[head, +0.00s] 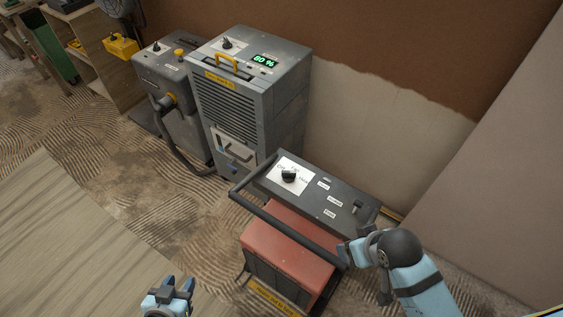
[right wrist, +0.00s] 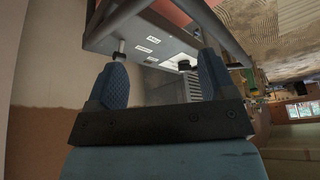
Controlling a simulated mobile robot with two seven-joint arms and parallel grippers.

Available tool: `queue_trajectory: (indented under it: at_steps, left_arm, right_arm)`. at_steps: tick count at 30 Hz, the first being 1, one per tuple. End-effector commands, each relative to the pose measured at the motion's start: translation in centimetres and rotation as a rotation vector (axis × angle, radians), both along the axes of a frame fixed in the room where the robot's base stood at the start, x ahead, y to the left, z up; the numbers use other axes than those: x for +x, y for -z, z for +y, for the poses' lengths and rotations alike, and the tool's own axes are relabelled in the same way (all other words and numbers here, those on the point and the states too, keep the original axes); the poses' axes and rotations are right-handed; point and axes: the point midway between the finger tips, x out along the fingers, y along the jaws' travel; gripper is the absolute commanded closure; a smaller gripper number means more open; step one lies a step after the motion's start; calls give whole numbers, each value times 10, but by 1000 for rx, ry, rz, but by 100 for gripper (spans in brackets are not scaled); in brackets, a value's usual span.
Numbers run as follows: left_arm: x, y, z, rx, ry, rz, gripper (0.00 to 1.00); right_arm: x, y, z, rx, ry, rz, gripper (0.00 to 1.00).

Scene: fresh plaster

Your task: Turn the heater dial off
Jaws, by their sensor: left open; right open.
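The heater (head: 285,258) is a low red box with a dark top panel and a dark tube handle around it. Its black dial (head: 289,176) sits on a white labelled plate at the panel's left; I cannot tell surely which mark it points to. The dial also shows in the right wrist view (right wrist: 184,65), beyond my fingers. My right gripper (right wrist: 162,78) is open and empty, facing the panel from its right end, apart from the dial. My left gripper (head: 172,287) is open and empty at the bottom of the head view, left of the heater.
A small switch (head: 357,205) stands at the panel's right end. Behind the heater is a tall grey dehumidifier (head: 255,95) with a green display and its own knob (head: 227,43). A grey hose machine (head: 168,72) stands left of it.

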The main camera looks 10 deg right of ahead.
Motion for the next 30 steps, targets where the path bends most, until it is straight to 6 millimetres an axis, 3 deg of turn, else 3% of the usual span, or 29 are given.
queue_trajectory:
  at_steps: [1, 6, 14, 21, 24, 30]
  left_arm:
    - [0, 16, -1, -1, 3, 1, 57]
    - [-17, 26, -8, -10, 13, 31, 57]
    - [-10, 22, -7, -9, 10, 15, 57]
    - [-8, 20, -5, -7, 7, 10, 57]
    - [-8, 21, -4, -6, 6, 11, 57]
    - [-9, 23, -3, -4, 6, 13, 57]
  right_arm:
    - [15, 12, 5, 10, 19, 57, 23]
    - [66, 25, 29, 40, 79, 204, 23]
    - [167, 33, 69, 58, 168, 324, 23]
    - [259, 15, 93, 27, 282, 397, 23]
    - [288, 3, 97, 8, 332, 416, 23]
    - [320, -13, 99, -18, 397, 438, 23]
